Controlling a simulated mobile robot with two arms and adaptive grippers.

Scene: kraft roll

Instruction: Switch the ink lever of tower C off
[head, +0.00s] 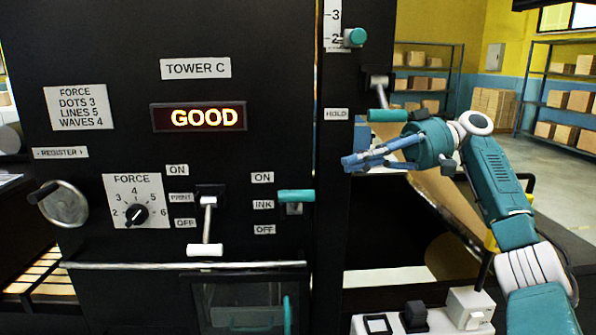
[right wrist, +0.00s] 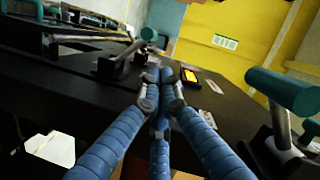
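The ink lever (head: 296,196) of tower C has a teal handle. It sticks out to the right of the ON, INK and OFF labels, between the ON level and the INK level. My right gripper (head: 352,161) is right of it, slightly higher in the picture, and apart from it. Its blue fingers come together at their tips (right wrist: 160,82) in the right wrist view, with nothing held between them. My left gripper is out of view. Teal-handled levers show in the right wrist view, but I cannot tell which is the ink lever.
The print lever (head: 205,249), with a white handle, hangs down left of the ink lever. A HOLD lever (head: 387,115) with a teal handle is close above my right gripper. A metal bar (head: 180,265) runs across below. The display (head: 199,117) reads GOOD.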

